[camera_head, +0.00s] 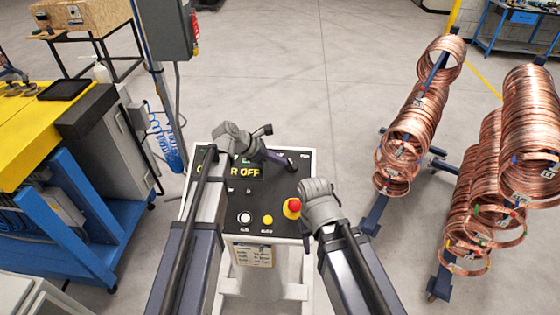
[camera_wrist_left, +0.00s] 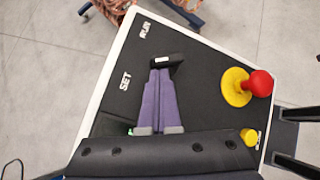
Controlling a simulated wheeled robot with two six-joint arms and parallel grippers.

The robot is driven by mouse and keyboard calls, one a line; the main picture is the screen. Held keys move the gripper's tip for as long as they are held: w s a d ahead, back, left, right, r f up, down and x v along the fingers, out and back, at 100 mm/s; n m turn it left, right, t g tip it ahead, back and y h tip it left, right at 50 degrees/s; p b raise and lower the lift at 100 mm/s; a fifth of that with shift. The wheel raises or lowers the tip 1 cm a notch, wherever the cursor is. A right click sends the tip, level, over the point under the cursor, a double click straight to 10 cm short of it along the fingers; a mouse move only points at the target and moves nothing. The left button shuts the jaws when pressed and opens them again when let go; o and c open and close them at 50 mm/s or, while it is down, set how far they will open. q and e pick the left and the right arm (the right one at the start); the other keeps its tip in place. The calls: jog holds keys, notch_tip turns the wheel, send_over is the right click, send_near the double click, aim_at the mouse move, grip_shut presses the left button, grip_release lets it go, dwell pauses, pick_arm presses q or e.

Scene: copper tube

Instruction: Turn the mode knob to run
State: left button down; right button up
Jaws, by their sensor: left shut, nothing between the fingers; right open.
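The control panel (camera_head: 222,205) has a black top with a lit yellow display, partly hidden by my left arm. The mode knob (camera_wrist_left: 176,65) is a small black bar with a white mark, in the left wrist view beyond my fingertips. The labels SET (camera_wrist_left: 124,82) and RUN (camera_wrist_left: 145,30) are printed to its left and upper left. My left gripper (camera_wrist_left: 163,72) is shut and empty, its purple fingertips at the knob's near side; I cannot tell whether they touch. It also shows in the head view (camera_head: 285,161). My right gripper (camera_head: 319,203) is open, beside the panel's right edge.
A red emergency stop button (camera_head: 292,207) on a yellow base is close to my right gripper. A white button (camera_head: 245,218) and a yellow button (camera_head: 267,220) are on the panel's front part. Copper coils (camera_head: 412,130) hang on racks at right; a yellow-topped bench (camera_head: 45,140) stands at left.

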pick_arm(q)
jog(key=shift+w+d+r+p, duration=0.2)
jog(key=shift+w+r+p, duration=0.15)
jog(key=shift+w, duration=0.35)
dwell(0.5)
jog(key=shift+w+d+r, duration=0.1)
jog(key=shift+w+d, duration=0.05)
jog(key=shift+w, duration=0.05)
jog(key=shift+w+d+r+p, duration=0.2)
jog(key=shift+w+d+p, duration=0.1)
jog(key=shift+w+d, duration=0.35)
jog(key=shift+d, duration=0.2)
jog(key=shift+s, duration=0.15)
dwell(1.2)
